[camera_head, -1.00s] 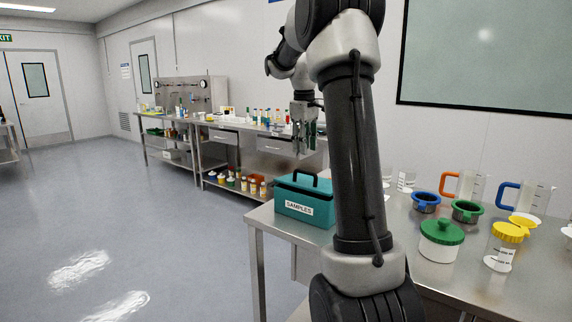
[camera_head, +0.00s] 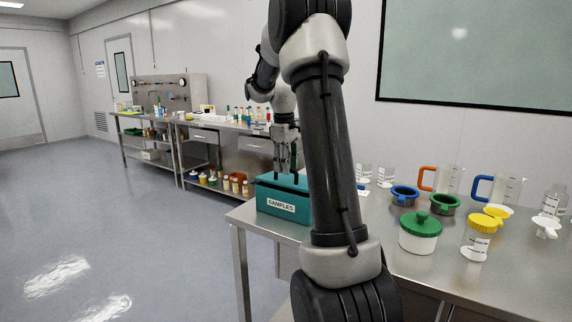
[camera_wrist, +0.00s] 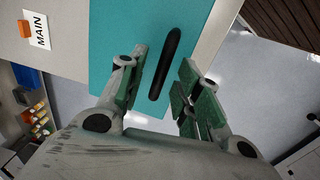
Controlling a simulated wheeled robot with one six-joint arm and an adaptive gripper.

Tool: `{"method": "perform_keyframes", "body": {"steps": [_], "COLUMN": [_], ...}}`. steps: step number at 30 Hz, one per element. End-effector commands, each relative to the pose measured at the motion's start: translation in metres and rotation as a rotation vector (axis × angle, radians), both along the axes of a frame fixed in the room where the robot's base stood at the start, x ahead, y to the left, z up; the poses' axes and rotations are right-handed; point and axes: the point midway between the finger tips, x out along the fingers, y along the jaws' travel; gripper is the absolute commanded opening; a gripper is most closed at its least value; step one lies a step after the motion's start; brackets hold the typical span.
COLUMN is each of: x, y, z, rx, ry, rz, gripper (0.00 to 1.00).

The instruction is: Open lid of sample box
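The teal sample box (camera_head: 272,191), with a white SAMPLES label on its front, stands on the near left end of the steel table. Its lid looks shut. My gripper (camera_head: 287,166) is just above the lid, at the black handle. In the wrist view, the teal lid (camera_wrist: 112,35) fills the upper middle. The black handle (camera_wrist: 165,62) shows between the fingers of my gripper (camera_wrist: 163,66). The fingers are apart, one on each side of the handle, with gaps visible. I cannot tell how deep the handle sits between them.
On the steel table (camera_head: 440,277), to the box's right, stand a green-lidded jar (camera_head: 420,232), a yellow-lidded jar (camera_head: 478,240), handled jugs and several cups. A second bench (camera_head: 215,125) with bottles stands behind. Open floor lies to the left.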

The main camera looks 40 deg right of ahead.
Motion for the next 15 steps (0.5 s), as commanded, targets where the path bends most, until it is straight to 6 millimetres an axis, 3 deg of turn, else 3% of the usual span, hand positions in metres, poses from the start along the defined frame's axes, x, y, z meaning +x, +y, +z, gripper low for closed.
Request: {"method": "perform_keyframes", "body": {"steps": [4,9,15], "x": [0.0001,0.0002,0.0004], "y": [0.0,0.0,-0.0005], "z": [0.0002,0.0003,0.0004], "rx": [0.0,0.0,-0.001], "ry": [0.0,0.0,-0.001], "rz": [0.0,0.0,0.0], "gripper": [0.3,0.0,0.0]}}
